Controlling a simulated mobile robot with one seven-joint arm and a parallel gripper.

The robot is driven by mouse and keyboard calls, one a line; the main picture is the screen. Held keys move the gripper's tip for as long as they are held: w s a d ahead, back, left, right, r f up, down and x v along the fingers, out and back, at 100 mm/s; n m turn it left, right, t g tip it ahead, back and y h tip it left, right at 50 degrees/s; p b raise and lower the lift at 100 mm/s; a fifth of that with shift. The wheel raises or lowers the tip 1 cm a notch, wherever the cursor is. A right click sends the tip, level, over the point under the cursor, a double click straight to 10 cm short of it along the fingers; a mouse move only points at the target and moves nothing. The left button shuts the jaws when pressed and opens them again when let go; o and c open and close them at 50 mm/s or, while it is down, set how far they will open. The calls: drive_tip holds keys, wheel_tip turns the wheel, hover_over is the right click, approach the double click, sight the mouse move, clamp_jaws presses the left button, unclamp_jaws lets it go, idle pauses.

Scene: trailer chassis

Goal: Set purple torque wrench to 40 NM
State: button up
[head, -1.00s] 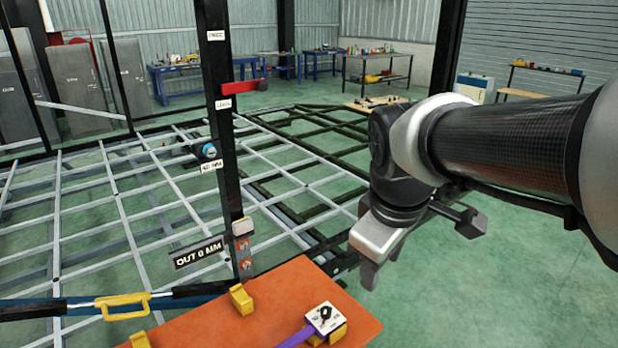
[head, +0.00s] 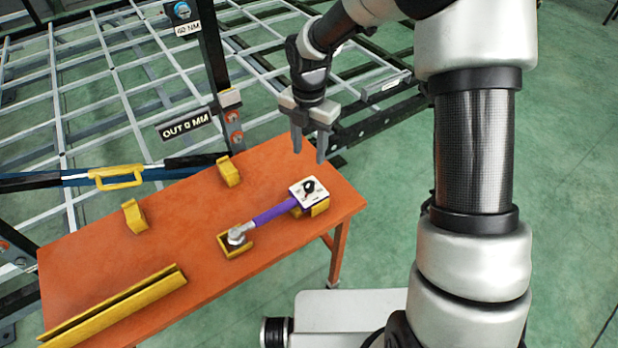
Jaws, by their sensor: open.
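The purple torque wrench (head: 273,214) lies across two yellow holders on the orange table (head: 180,225). Its silver head (head: 237,235) rests in the left holder. Its white square setting box with a black dial knob (head: 309,189) is at the right end, over the other holder. The marks on the dial are too small to read. My gripper (head: 308,155) hangs open and empty, fingers pointing down, above the far right part of the table. It is beyond the dial in the picture and apart from the wrench.
Two empty yellow brackets (head: 229,171) stand at the table's far side. A long yellow channel (head: 115,305) lies at its near left. A black post carries a "40 NM" label (head: 188,29) and an "OUT 0 MM" sign (head: 185,125). The grey chassis frame (head: 100,90) fills the back.

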sight(309, 184)
wheel_tip(309, 184, down, 13)
drive_tip(key=shift+r, duration=0.2)
drive_tip(key=c, duration=1)
drive_tip(key=shift+c, duration=0.2)
